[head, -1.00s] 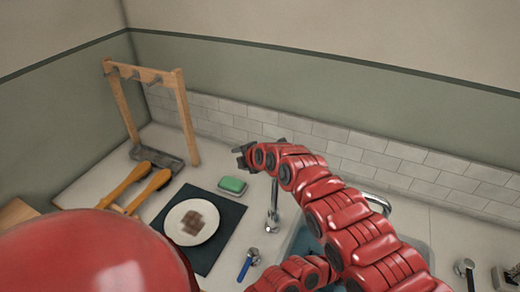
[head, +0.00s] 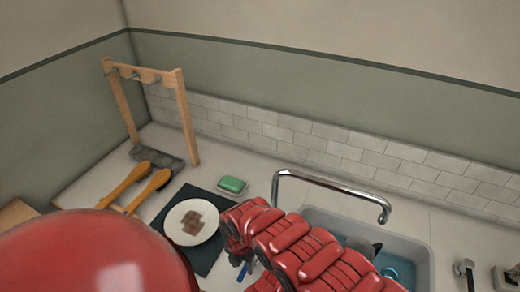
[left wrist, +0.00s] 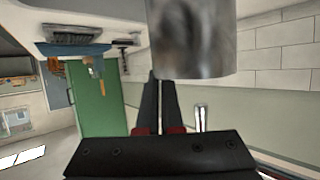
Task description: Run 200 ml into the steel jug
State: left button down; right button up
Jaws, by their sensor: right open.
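The steel jug (left wrist: 192,40) fills the upper middle of the left wrist view, its grey wall close to the camera. My left gripper (left wrist: 160,90) has its two dark fingers close together, reaching up to the jug; the grip itself is partly hidden behind it. In the head view, a dark grey shape (head: 365,246) in the sink, below the spout, seems to be this gripper and jug. The chrome tap (head: 330,183) arches over the sink. My right gripper (head: 236,260) is mostly hidden under its red arm, beside the blue tap lever (head: 244,271). I cannot see inside the jug.
The sink (head: 425,262) holds something blue (head: 398,268). Left are a plate (head: 190,236) on a dark mat (head: 205,262), green soap (head: 232,184), wooden-handled tools (head: 147,182) and a wooden rack (head: 147,76).

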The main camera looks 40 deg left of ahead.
aim_at(243, 269)
jog(key=shift+f, duration=1.6)
jog(key=shift+c, duration=0.3)
grip_shut()
